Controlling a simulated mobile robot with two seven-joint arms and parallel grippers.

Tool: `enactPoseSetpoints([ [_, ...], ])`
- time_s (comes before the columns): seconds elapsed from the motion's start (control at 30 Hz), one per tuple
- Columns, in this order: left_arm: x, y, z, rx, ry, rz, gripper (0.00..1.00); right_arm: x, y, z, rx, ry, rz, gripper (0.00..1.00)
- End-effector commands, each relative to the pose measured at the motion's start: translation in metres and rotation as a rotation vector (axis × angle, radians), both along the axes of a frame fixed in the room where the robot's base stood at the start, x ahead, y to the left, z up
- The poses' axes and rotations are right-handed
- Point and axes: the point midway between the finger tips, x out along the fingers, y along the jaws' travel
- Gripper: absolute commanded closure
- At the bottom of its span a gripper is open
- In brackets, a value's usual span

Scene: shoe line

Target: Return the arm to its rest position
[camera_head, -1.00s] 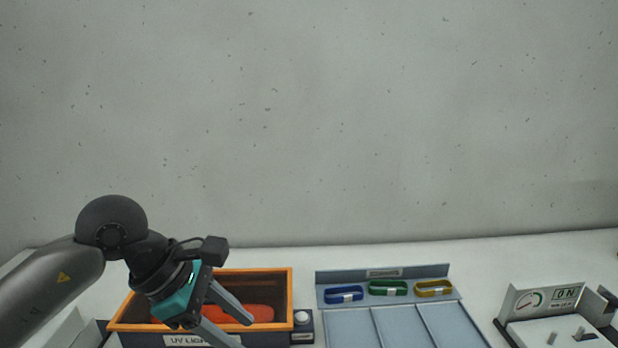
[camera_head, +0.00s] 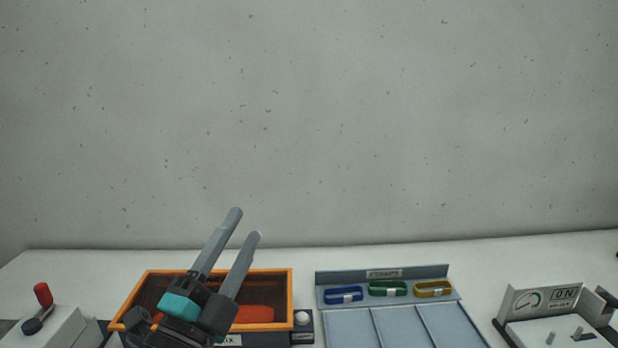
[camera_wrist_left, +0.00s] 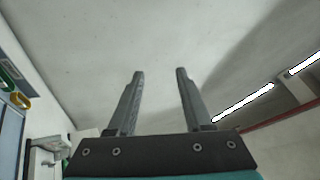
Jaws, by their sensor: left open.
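My left gripper (camera_head: 247,224) is open and empty in the head view, with its two grey fingers pointing up and slightly right. It is in front of the orange-rimmed UV light box (camera_head: 290,290) and hides part of it. An orange-red item (camera_head: 256,314) lies inside the box. In the left wrist view the fingers (camera_wrist_left: 160,72) are spread with nothing between them, against a grey wall or ceiling. My right gripper is not in view.
A grey tray (camera_head: 348,328) with blue, green and yellow straps (camera_head: 387,288) stands right of the box. A gauge device (camera_head: 540,300) is at far right. A red-knobbed lever (camera_head: 43,294) is at far left. The space above is free.

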Motion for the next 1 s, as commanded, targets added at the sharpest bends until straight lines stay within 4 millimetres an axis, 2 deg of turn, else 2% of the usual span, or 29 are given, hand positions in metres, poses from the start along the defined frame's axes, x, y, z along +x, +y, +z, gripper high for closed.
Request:
enactPoseSetpoints([
  [0.03,0.003,0.015,-0.021,-0.089,0.11,0.046,0.49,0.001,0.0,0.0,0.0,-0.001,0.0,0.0],
  [0.13,0.004,0.043,-0.07,-0.26,0.334,0.144,0.49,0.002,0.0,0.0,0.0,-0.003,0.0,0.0],
  [0.27,-0.013,0.07,-0.142,-0.462,0.636,0.273,0.49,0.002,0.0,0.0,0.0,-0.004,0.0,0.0],
  [0.4,-0.057,0.084,-0.22,-0.649,0.967,0.413,0.49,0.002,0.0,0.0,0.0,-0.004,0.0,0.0],
  [0.5,-0.097,0.085,-0.264,-0.751,1.179,0.505,0.49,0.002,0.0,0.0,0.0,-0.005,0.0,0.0],
  [0.6,-0.138,0.082,-0.296,-0.825,1.36,0.583,0.49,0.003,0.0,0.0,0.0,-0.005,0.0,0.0],
  [0.7,-0.177,0.077,-0.318,-0.879,1.521,0.652,0.49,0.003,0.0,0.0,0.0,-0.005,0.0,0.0],
  [0.83,-0.227,0.067,-0.337,-0.934,1.714,0.733,0.49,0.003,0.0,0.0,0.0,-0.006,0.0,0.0],
  [0.87,-0.23,0.066,-0.343,-0.937,1.732,0.743,0.49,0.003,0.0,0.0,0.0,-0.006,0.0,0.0],
  [1.0,-0.22,0.066,-0.38,-0.925,1.735,0.747,0.49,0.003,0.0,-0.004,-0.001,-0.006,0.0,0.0],
])
